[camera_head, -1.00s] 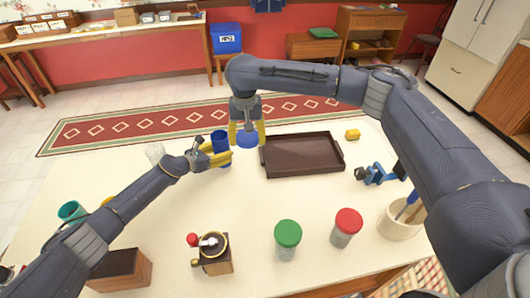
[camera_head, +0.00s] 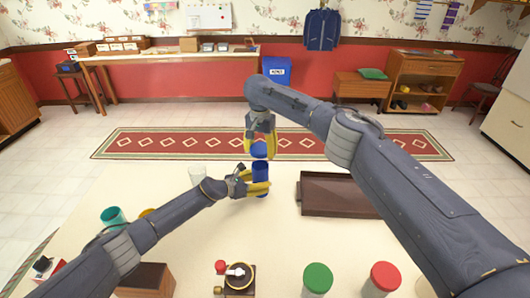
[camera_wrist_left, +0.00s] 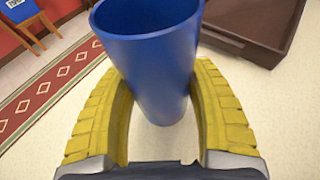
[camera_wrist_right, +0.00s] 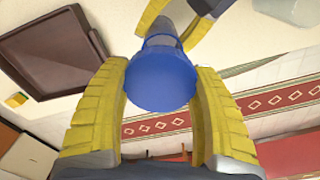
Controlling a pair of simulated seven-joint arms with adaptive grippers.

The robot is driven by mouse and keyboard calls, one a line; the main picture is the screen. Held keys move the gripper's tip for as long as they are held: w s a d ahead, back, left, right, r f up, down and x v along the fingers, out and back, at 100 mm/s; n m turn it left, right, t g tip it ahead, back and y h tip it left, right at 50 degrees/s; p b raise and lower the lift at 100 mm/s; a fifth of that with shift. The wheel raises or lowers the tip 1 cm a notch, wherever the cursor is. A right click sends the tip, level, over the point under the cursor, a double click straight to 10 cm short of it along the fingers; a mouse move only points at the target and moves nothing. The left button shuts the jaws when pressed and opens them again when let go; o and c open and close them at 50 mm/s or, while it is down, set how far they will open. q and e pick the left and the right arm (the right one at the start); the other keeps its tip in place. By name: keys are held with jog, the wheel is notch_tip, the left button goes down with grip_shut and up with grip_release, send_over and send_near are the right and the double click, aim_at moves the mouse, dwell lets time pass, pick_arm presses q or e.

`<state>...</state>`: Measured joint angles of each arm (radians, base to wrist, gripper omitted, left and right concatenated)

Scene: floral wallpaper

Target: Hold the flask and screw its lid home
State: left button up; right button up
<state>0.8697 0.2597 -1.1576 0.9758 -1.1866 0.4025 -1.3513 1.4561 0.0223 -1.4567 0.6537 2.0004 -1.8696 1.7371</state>
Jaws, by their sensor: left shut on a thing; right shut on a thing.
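The blue flask (camera_head: 261,180) stands upright between the yellow fingers of my left gripper (camera_head: 257,188), which is shut on it. In the left wrist view the flask (camera_wrist_left: 155,75) fills the space between the fingers. My right gripper (camera_head: 260,143) points down and is shut on the blue lid (camera_head: 259,151). The lid sits just above the flask's top, roughly in line with it; whether they touch I cannot tell. In the right wrist view the rounded lid (camera_wrist_right: 160,78) is between the fingers and hides most of the flask behind it.
A dark brown tray (camera_head: 340,208) lies right of the flask. A clear glass (camera_head: 198,174) stands to its left. A coffee grinder (camera_head: 238,280), a green-lidded jar (camera_head: 317,279) and a red-lidded jar (camera_head: 384,276) stand along the near side. A teal cup (camera_head: 113,217) is at left.

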aim_at(260, 162)
jog(key=shift+w+a, duration=0.1)
jog(key=shift+a, duration=0.05)
dwell(0.5)
jog(key=shift+f, duration=2.3)
jog(key=shift+f, duration=0.7)
dwell(1.4)
jog(key=o, duration=1.1)
jog(key=shift+o, duration=0.2)
jog(key=shift+r, duration=3.55)
